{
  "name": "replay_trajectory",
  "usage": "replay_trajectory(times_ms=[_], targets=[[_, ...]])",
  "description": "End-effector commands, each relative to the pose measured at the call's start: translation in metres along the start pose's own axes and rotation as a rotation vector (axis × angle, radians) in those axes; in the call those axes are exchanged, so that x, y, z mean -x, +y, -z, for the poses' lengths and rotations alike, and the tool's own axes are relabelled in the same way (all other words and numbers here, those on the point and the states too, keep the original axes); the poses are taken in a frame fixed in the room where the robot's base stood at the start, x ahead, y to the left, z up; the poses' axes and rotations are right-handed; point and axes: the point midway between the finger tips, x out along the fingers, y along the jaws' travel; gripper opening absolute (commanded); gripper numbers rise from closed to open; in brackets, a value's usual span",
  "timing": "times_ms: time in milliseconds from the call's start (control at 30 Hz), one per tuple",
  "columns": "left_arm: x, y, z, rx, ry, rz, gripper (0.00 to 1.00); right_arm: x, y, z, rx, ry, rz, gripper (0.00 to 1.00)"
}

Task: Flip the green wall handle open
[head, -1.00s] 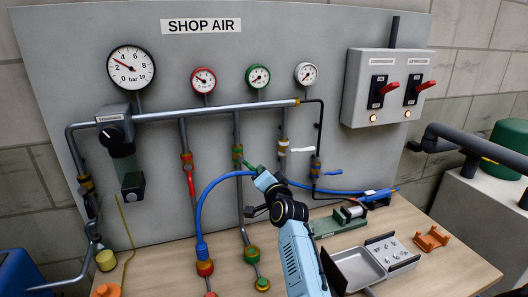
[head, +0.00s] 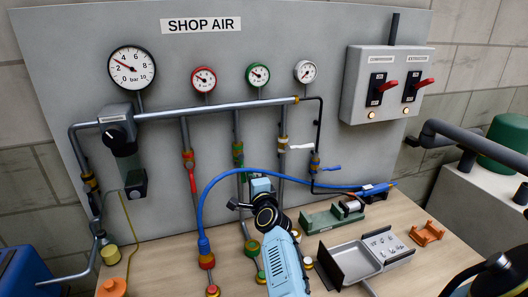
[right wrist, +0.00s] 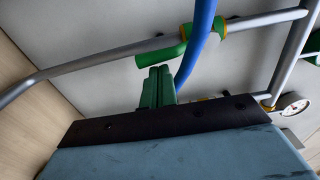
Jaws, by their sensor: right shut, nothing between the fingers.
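The green valve (head: 238,152) is on a vertical pipe of the wall panel, below the green-rimmed gauge. Its green handle (right wrist: 160,55) points nearly along its pipe in the right wrist view; the valve body (right wrist: 200,33) is partly behind the blue hose there. My right gripper (head: 261,184) is in front of the panel just below and right of the valve. Its green fingers (right wrist: 157,86) are shut and empty, close beside the handle's free end with a small gap visible. In the head view, the arm and hose partly hide this area. My left gripper is not in view.
The blue hose (head: 205,195) arches over my right gripper. Red (head: 190,182), white (head: 301,146) and blue (head: 331,169) handles are on neighbouring pipes. A metal tray (head: 355,258), green fixture (head: 318,222) and orange part (head: 427,233) lie on the table at right.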

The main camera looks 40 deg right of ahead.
Motion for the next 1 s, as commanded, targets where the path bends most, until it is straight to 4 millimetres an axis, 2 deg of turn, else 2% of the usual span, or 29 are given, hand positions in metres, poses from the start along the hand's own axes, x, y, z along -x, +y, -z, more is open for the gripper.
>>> replay_trajectory(times_ms=[633, 767, 933, 1000], targets=[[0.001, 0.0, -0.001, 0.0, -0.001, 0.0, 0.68, 0.0, 0.0, -0.001, -0.023, -0.001, 0.0, 0.0], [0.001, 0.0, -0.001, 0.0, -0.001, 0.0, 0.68, 0.0, 0.0, 0.006, -0.022, -0.005, -0.001, 0.0], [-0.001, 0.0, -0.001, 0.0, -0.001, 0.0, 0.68, 0.002, -0.001, 0.028, -0.02, -0.016, -0.001, 0.0], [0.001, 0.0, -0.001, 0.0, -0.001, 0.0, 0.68, 0.019, 0.0, 0.024, -0.027, -0.017, -0.002, 0.0]])
